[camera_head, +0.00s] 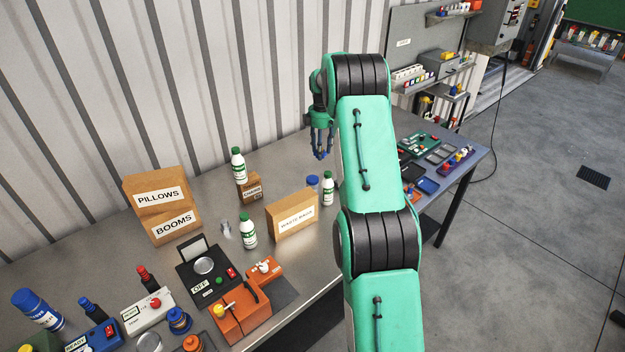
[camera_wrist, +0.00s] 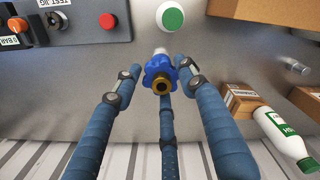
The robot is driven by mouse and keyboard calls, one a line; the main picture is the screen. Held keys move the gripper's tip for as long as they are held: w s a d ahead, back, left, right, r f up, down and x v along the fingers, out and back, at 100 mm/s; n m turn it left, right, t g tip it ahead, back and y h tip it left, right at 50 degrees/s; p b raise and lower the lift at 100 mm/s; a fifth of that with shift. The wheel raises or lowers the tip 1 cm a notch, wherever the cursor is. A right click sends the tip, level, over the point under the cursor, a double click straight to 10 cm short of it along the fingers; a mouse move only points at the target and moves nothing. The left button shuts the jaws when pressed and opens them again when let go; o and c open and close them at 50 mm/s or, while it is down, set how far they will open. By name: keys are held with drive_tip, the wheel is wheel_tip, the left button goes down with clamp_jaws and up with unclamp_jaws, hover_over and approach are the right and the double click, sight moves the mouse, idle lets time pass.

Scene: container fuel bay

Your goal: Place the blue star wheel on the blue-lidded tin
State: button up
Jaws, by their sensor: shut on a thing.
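My gripper (camera_head: 321,150) hangs above the back of the bench, its three blue fingers pointing down. It is shut on the blue star wheel (camera_wrist: 152,68), which shows a brass hub facing the camera in the wrist view. In the head view the wheel is only a small blue patch (camera_head: 322,155) at the fingertips. The blue-lidded tin (camera_head: 313,182) stands below and slightly left of the gripper in the head view, its lower part hidden by the waste bags box (camera_head: 292,221). I cannot make the tin out in the wrist view.
A green-capped white bottle (camera_head: 328,190) stands close beside the tin. Stacked cartons (camera_head: 160,208) stand by the corrugated wall. Control boxes fill the front left.

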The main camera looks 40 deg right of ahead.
drive_tip(key=n, duration=0.1)
hover_over(313, 179)
drive_tip(key=f, duration=0.1)
wheel_tip(313, 179, down, 5)
drive_tip(key=shift+f+p, duration=0.1)
drive_tip(key=shift+p, duration=0.3)
drive_tip(key=shift+f, duration=3.15)
drive_tip(key=shift+f, duration=1.9)
drive_tip(key=shift+f, duration=0.1)
drive_tip(key=o, duration=1.2)
drive_tip(key=shift+c, duration=0.2)
